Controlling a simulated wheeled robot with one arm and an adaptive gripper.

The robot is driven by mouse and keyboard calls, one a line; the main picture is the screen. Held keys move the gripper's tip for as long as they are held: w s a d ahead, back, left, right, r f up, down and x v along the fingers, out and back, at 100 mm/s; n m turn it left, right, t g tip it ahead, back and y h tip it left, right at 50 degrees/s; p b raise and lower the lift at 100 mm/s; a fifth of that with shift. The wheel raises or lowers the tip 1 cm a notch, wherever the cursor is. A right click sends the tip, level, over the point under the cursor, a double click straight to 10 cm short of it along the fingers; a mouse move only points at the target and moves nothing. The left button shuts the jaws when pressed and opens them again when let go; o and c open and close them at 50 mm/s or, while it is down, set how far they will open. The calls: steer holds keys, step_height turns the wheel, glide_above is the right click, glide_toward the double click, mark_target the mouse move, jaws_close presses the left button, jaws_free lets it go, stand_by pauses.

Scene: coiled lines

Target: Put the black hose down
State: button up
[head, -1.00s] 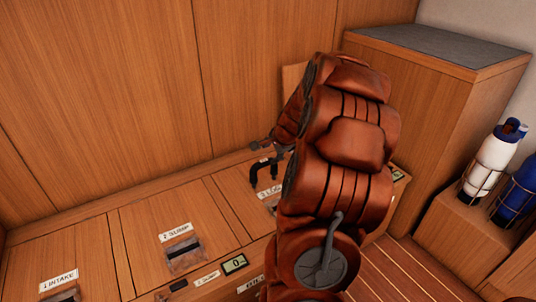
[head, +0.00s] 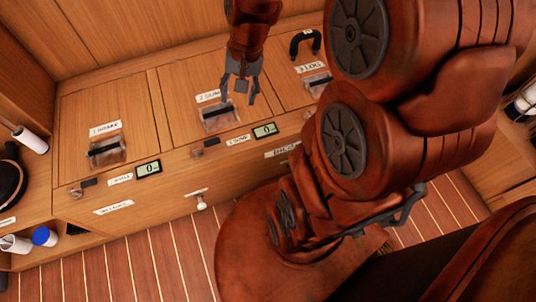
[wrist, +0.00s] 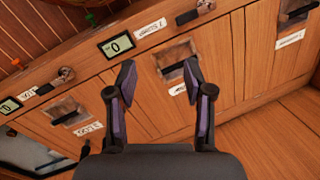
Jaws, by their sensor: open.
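The black hose (head: 305,42) is a short dark arched piece. It lies on the right-hand lid of the bench, just behind that lid's label. My gripper (head: 238,97) is over the middle lid, left of the hose and apart from it. Its fingers are spread with nothing between them. In the wrist view my gripper (wrist: 160,70) is also open and empty above the lids. A dark shape shows at the lower left of that view; I cannot tell if it is the hose.
The bench has labelled lids with recessed slots, such as the left lid's slot (head: 107,150), and small displays (head: 149,168). A black coiled item (head: 10,178) sits at the left edge. My arm covers much of the right side.

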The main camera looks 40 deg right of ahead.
steer(key=s+a+n+g+h, duration=0.1)
steer(key=s+a+n+g, duration=0.1)
steer(key=s, duration=0.7)
steer(key=s+a+r+n+g+h, duration=0.1)
steer(key=s+a+n+g, duration=0.1)
steer(key=s+n, duration=0.3)
steer(key=s+a, duration=0.1)
steer(key=s, duration=0.3)
steer(key=shift+a+n, duration=0.3)
steer(key=shift+a, duration=0.1)
steer(key=shift+r, duration=0.1)
